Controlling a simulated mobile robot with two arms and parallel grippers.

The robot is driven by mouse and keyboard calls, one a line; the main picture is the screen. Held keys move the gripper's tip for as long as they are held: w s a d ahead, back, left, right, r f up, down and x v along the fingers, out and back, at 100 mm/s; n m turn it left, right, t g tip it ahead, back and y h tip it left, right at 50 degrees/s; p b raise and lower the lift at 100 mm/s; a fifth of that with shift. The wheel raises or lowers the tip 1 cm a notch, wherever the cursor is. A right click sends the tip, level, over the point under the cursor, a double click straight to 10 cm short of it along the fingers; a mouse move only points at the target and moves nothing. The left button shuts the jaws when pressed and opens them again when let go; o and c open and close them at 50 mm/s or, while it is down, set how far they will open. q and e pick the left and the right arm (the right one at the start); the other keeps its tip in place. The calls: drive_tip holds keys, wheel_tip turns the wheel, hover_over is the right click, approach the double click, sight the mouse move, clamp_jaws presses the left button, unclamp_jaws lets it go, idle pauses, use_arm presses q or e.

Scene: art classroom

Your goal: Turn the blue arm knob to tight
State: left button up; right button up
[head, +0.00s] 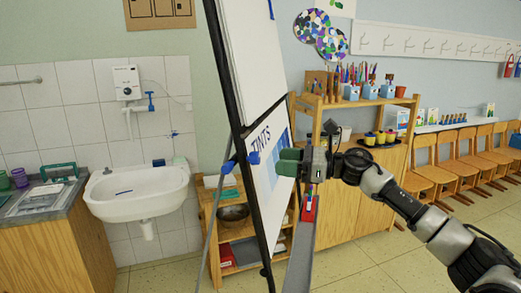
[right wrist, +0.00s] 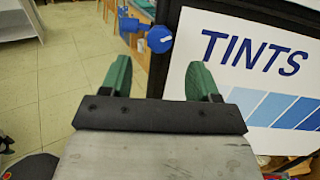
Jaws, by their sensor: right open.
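The blue arm knob (head: 254,158) is a small round knob at the side edge of the easel board (head: 240,60), in the middle of the head view. In the right wrist view the blue knob (right wrist: 160,39) shows beyond the fingers, roughly centred between them. My right gripper (head: 280,162) comes in from the right with its green fingers pointing at the knob. In the right wrist view the right gripper (right wrist: 160,80) is open and empty, with a gap to the knob. No tight mark is readable. My left gripper is not in view.
The TINTS sheet (head: 266,140) hangs on the board close beside my gripper. A blue clamp piece (head: 229,166) sits just left of the knob. A wooden shelf (head: 228,255) stands behind the easel, a sink (head: 136,195) at the left. Chairs (head: 430,180) line the right wall.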

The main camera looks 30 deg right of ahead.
sight(259, 159)
drive_tip(key=p+x, duration=0.2)
drive_tip(key=x, duration=0.3)
drive_tip(key=shift+a+r, duration=0.1)
drive_tip(key=shift+r, duration=0.1)
drive_tip(key=shift+w+a+f, duration=0.2)
drive_tip(key=shift+w+a, duration=0.15)
drive_tip(key=shift+w, duration=0.1)
drive_tip(key=c, duration=0.9)
